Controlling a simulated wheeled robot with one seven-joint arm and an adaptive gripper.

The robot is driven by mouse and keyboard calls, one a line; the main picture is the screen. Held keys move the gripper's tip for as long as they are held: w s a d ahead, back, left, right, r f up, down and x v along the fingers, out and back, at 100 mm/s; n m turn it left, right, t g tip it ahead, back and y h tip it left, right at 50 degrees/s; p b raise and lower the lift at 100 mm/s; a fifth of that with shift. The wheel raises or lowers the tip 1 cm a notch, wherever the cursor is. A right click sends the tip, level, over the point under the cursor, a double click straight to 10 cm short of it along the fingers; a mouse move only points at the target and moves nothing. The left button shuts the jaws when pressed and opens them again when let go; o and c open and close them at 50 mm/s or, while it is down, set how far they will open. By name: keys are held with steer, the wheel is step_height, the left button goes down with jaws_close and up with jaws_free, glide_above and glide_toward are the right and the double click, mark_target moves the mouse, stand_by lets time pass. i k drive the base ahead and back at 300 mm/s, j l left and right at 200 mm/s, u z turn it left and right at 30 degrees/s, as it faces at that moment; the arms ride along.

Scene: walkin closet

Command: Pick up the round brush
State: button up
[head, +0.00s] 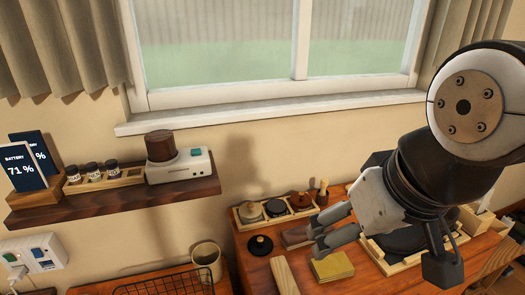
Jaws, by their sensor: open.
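My gripper (313,236) is open and empty over the wooden table, its fingers pointing left. A small dark round piece with a knob on top (260,245), possibly the round brush, sits on the table left of my fingertips, apart from them. A shallow wooden tray (238,222) behind it holds several round pieces, among them a brown one with a knob (300,201). A slim wooden-handled piece (322,189) stands upright at the tray's right end. I cannot tell for certain which of these is the round brush.
A brown block (296,238) lies by my fingertips. A yellowish block (332,267) and a wooden bar (284,275) lie nearer the front. A framed dark pad (405,240) lies under my arm. A cup (206,260) and wire basket (165,284) stand left; a shelf (120,205) hangs above.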

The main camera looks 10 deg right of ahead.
mark_target(324, 182)
steer(key=k+l+z, duration=0.15)
steer(key=k+z, duration=0.2)
steer(key=i+l+z, duration=0.1)
steer(key=l+z, duration=0.15)
steer(key=z, duration=0.25)
